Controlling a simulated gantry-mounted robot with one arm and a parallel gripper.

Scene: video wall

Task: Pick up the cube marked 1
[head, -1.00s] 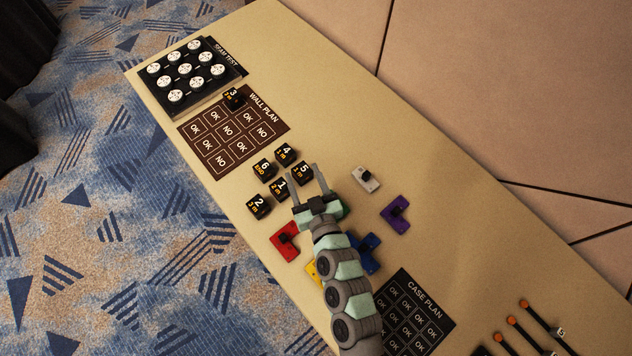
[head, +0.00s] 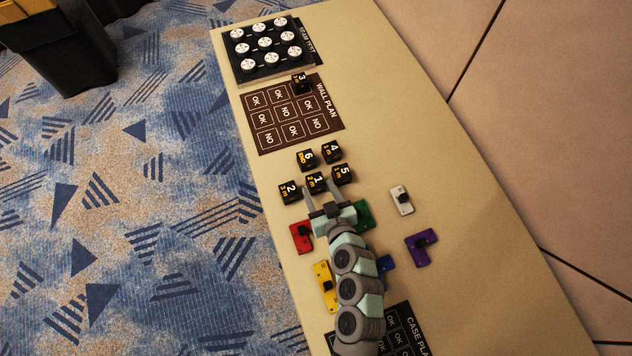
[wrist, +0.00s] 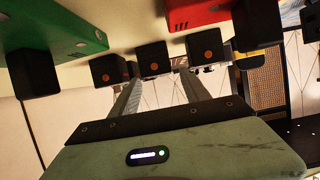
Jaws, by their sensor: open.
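The black cube marked 1 (head: 316,180) stands on the table in a cluster of numbered cubes. My gripper (head: 318,188) is open and empty, its two fingers pointing at cube 1, one toward each side of it. In the wrist view the middle black cube with an orange dot (wrist: 153,58), which appears to be cube 1, shows between the fingers (wrist: 160,75). I cannot tell whether the fingertips have passed its faces. Its number does not show in the wrist view.
Cube 2 (head: 290,192) is left of cube 1, cube 5 (head: 342,174) right, cubes 6 (head: 306,160) and 4 (head: 331,151) behind. Cube 3 (head: 301,83) sits on the wall plan (head: 273,146). Red (head: 301,237) and green (head: 364,215) blocks flank my gripper.

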